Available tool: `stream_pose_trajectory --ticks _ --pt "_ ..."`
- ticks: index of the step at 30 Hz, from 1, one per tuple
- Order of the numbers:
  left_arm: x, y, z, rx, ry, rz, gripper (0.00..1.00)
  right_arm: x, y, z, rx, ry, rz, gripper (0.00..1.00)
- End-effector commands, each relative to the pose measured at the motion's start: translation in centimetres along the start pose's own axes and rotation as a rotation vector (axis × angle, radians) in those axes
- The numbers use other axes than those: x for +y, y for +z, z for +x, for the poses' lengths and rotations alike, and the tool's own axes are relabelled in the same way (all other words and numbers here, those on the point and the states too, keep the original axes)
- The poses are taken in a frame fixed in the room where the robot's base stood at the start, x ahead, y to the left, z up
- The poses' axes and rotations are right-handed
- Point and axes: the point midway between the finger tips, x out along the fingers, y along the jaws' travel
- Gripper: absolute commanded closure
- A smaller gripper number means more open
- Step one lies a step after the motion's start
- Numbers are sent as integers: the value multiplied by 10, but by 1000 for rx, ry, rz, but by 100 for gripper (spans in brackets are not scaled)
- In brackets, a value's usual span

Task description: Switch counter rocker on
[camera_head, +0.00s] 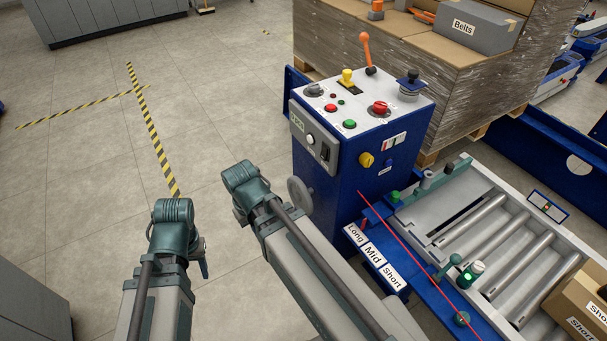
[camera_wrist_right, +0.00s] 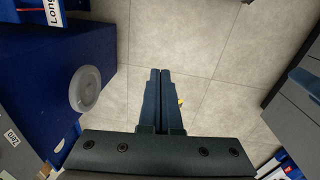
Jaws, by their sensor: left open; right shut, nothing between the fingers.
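A blue control column (camera_head: 345,190) stands in the middle of the head view. A grey panel (camera_head: 298,125) on its left face carries a round white button and a dark rocker (camera_head: 325,153); the rocker's position is too small to tell. My left gripper (camera_head: 204,268) shows only in part beside its arm, open and apart from the column. My right arm reaches up in front of the column's left side; its fingers are hidden in the head view. In the right wrist view my right gripper (camera_wrist_right: 160,75) is shut and empty over the floor, near the column.
A grey handwheel (camera_head: 300,195) sticks out of the column's left side and also shows in the right wrist view (camera_wrist_right: 85,90). The column top holds knobs, buttons and an orange-handled lever (camera_head: 367,52). A roller conveyor (camera_head: 490,235) lies right.

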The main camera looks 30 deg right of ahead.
Motion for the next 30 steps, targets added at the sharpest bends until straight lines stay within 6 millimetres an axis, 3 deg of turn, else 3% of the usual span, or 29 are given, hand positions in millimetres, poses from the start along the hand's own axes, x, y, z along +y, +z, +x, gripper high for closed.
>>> stream_pose_trajectory --ticks 1,8,12,17,21,30 --pt "3 -2 28 0 -1 0 50 5 -3 29 2 9 13 100" --pt "8 -5 87 0 -2 1 50 39 -14 88 -3 106 53 100" --pt "12 -7 121 0 -3 1 50 74 -28 115 -31 286 53 100" --pt "12 -7 126 0 -4 1 50 109 -46 91 -70 577 26 100" --pt "12 -7 125 0 -4 1 50 125 -65 53 -87 828 12 100" --pt "12 -7 125 0 -4 1 50 124 -95 -28 -73 1239 27 100"
